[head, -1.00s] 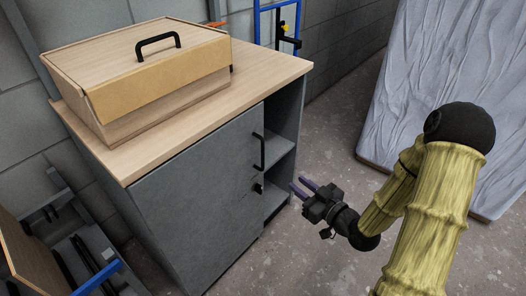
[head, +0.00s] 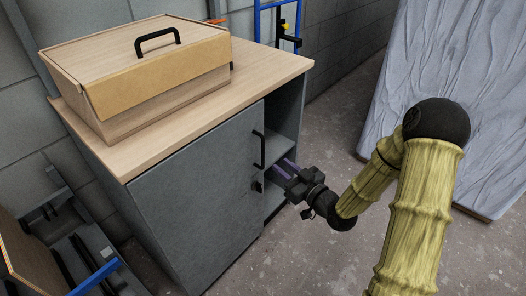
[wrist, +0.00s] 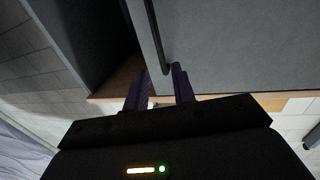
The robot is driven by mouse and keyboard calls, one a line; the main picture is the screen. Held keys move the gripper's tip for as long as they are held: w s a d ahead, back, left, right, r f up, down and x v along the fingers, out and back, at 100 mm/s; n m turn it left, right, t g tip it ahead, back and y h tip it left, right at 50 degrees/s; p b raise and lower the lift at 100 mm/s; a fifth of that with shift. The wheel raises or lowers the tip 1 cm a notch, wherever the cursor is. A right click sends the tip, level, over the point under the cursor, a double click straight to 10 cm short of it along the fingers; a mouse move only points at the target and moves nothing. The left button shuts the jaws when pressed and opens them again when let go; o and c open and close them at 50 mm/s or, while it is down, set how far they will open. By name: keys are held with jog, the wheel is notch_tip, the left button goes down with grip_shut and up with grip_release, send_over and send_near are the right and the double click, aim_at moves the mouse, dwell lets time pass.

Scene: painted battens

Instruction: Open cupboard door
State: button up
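The grey cupboard door (head: 195,195) covers the left part of the cupboard front and looks flush with it. Its black upright bar handle (head: 262,150) is near the door's right edge; the handle also shows in the wrist view (wrist: 156,38). My gripper (head: 283,168) is open and empty at the cupboard front, just right of the handle's lower end. In the wrist view, my gripper's two dark purple fingers (wrist: 159,88) are apart, with the handle's end close to the right finger. I cannot tell whether they touch.
An open shelf bay (head: 285,125) lies right of the door. A small black fitting (head: 258,185) sits below the handle. A wooden box (head: 140,75) stands on the cupboard top (head: 285,68). A wrapped grey panel (head: 430,70) leans at the right. The floor (head: 290,255) before the cupboard is clear.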

jog(key=b, duration=0.2)
send_over(263, 166)
jog(key=shift+w, duration=0.35)
grip_shut()
